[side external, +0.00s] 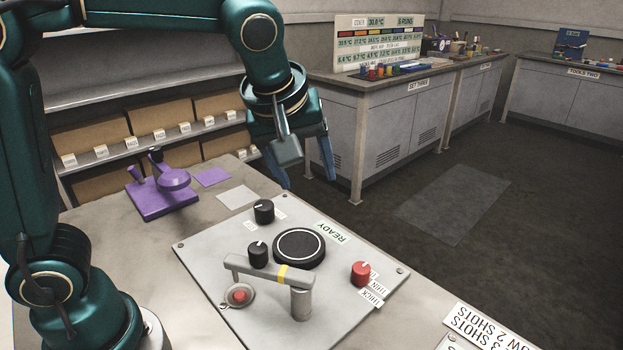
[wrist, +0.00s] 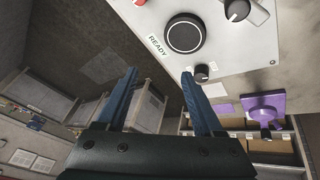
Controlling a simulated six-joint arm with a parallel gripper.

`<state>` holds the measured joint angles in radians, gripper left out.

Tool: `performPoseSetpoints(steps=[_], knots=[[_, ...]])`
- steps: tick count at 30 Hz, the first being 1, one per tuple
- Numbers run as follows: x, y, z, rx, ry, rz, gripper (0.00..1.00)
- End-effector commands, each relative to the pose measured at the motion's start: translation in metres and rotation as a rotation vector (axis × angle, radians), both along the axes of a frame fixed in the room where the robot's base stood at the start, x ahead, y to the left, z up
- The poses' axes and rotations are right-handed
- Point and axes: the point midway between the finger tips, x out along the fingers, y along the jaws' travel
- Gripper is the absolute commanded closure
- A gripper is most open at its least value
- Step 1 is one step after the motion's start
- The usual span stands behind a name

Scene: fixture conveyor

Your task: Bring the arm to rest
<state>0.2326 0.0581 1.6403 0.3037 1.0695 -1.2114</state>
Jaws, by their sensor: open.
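My teal arm reaches over the work table from the left in the side external view. My gripper (side external: 305,180) hangs above the far side of the grey control panel (side external: 205,262), its fingers pointing down. In the wrist view my gripper (wrist: 165,85) has its two blue fingers spread wide with nothing between them. It touches nothing that I can see.
The panel carries a round black pad (side external: 299,249), black knobs (side external: 264,211), a red knob (side external: 361,273) and a grey lever bar (side external: 270,270). A purple fixture (side external: 165,190) stands at the table's back left. Cabinets (side external: 385,130) stand behind, across open floor.

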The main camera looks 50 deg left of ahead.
Motion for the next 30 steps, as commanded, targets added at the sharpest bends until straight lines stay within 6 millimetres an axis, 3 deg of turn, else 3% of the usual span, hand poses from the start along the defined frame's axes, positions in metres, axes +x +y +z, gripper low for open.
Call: performPoseSetpoints(steps=[3,8,16,22,30], knots=[[-0.031,0.015,0.013,0.005,-0.022,-0.066,0.31],[-0.072,0.025,0.015,0.034,-0.039,-0.196,0.31],[-0.130,0.024,-0.013,0.128,-0.037,-0.492,0.31],[-0.148,0.015,-0.039,0.186,0.020,-0.722,0.31],[-0.147,0.013,-0.039,0.236,0.024,-0.828,0.31]])
